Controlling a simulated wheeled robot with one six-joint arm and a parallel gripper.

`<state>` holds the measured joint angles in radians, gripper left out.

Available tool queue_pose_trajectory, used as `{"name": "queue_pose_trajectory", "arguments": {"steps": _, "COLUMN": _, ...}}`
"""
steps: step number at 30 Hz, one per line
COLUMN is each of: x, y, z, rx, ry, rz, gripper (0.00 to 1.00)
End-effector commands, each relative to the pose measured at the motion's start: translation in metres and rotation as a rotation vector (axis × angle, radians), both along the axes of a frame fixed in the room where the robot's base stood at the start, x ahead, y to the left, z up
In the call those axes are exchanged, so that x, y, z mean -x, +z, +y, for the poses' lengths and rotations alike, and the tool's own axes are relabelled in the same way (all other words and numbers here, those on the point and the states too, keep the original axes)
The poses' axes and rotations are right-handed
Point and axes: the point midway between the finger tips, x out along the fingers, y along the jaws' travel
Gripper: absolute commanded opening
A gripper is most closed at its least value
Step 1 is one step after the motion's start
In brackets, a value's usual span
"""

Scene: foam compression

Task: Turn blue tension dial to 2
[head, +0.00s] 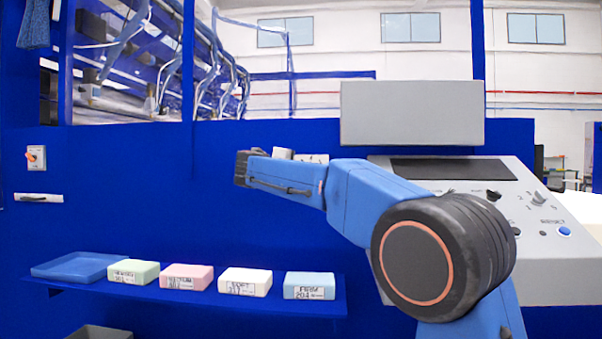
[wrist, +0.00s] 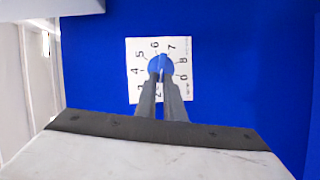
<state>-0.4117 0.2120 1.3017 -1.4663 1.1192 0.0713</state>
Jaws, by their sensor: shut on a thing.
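The blue tension dial (wrist: 160,65) shows in the wrist view at the centre of a white square scale plate (wrist: 133,48) with printed numbers around it. The 6 and 7 are at the top, the 4 and 5 on the left; lower numbers are partly covered by the fingers. My gripper (wrist: 161,78) is shut on the dial, one finger on each side. A thin pale line shows on the dial between the fingers, but I cannot tell which number it marks. The dial and the fingertips do not show in the head view.
In the head view a blue shelf (head: 200,297) carries several foam blocks and a blue tray (head: 75,266). A grey control console (head: 545,265) with knobs and a blue button stands at right behind my arm.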

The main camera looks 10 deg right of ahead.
Motion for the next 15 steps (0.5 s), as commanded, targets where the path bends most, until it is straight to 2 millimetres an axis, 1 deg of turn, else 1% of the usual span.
{"name": "queue_pose_trajectory", "arguments": {"steps": 13, "x": -0.0002, "y": -0.0016, "z": 0.0007, "rx": 0.007, "ry": 0.0, "rz": 0.004, "gripper": 0.0}}
{"name": "queue_pose_trajectory", "arguments": {"steps": 14, "x": -0.0002, "y": -0.0017, "z": 0.0007, "rx": 0.007, "ry": 0.0, "rz": 0.004, "gripper": 0.16}}
{"name": "queue_pose_trajectory", "arguments": {"steps": 15, "x": -0.0002, "y": -0.0017, "z": 0.0007, "rx": 0.007, "ry": 0.0, "rz": 0.004, "gripper": 0.25}}
